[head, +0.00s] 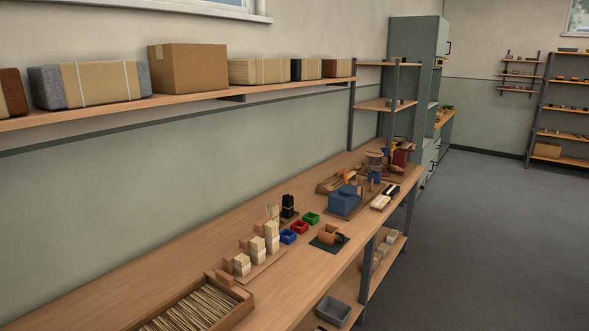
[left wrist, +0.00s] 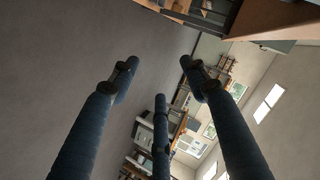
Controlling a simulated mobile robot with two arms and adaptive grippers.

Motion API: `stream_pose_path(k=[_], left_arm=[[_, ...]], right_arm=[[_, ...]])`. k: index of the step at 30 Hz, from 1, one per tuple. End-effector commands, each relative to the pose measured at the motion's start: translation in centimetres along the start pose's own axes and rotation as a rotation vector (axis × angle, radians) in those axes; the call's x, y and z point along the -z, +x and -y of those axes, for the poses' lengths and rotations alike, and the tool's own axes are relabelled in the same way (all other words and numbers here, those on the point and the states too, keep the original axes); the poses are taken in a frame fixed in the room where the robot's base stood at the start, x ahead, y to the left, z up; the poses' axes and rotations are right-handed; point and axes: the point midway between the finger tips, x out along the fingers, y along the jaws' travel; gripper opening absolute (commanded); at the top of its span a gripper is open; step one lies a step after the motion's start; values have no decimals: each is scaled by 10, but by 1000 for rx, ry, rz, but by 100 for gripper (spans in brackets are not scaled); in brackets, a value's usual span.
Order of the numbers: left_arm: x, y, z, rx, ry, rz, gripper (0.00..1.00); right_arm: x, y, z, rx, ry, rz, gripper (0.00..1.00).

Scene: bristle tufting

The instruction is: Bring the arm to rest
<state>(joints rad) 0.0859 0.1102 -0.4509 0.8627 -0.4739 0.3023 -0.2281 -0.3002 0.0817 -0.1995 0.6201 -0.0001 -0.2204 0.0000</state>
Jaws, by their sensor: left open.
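My left gripper (left wrist: 155,85) shows only in the left wrist view. Its dark fingers are spread apart with nothing between them. It points across the open room, with floor, shelving and windows beyond it. It touches nothing that I can see. Neither of my arms shows in the head view, and my right gripper is in no view.
A long wooden workbench (head: 165,265) carries a tray of sticks (head: 190,308), several wood blocks, small coloured bins (head: 288,236) and a blue device (head: 344,202). A wall shelf (head: 200,98) holds boxes above it. The grey floor (head: 480,240) to the right is clear.

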Motion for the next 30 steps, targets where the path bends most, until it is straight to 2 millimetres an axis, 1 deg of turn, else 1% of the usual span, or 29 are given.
stream_pose_path(k=[1,2,3,5,6,8,9,11,12,14,15,17,18,21,22,24,25,27,30], left_arm=[[-31,-14,-24,-22,-78,80,46],[-48,-23,-38,-33,-122,126,46],[-70,-35,-55,-47,-181,188,46],[-100,-56,-83,-67,-268,279,46],[-119,-71,-102,-80,-323,341,46],[-145,-96,-130,-98,-405,430,46],[-161,-114,-150,-110,-457,489,46],[-182,-143,-179,-128,-535,579,46],[-194,-163,-200,-140,-586,638,46],[-210,-194,-229,-156,-660,727,46],[-219,-215,-247,-166,-706,782,46],[-229,-245,-273,-179,-771,861,46],[-234,-264,-289,-187,-808,909,46],[-241,-302,-319,-200,-886,1005,46],[-243,-311,-326,-203,-902,1027,46],[-244,-327,-338,-209,-932,1066,46],[-244,-331,-341,-210,-942,1077,46],[-245,-338,-346,-212,-955,1095,46],[-245,-341,-348,-213,-960,1102,46]], right_arm=[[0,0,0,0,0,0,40],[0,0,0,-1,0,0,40],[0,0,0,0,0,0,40],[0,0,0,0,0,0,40],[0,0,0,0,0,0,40],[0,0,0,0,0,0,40],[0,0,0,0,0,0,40],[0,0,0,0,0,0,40],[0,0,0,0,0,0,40],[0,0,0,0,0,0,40],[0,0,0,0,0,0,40],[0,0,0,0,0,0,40],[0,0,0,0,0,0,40],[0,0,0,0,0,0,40],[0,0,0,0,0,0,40],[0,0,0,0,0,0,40],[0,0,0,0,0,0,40],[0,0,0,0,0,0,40],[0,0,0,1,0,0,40]])
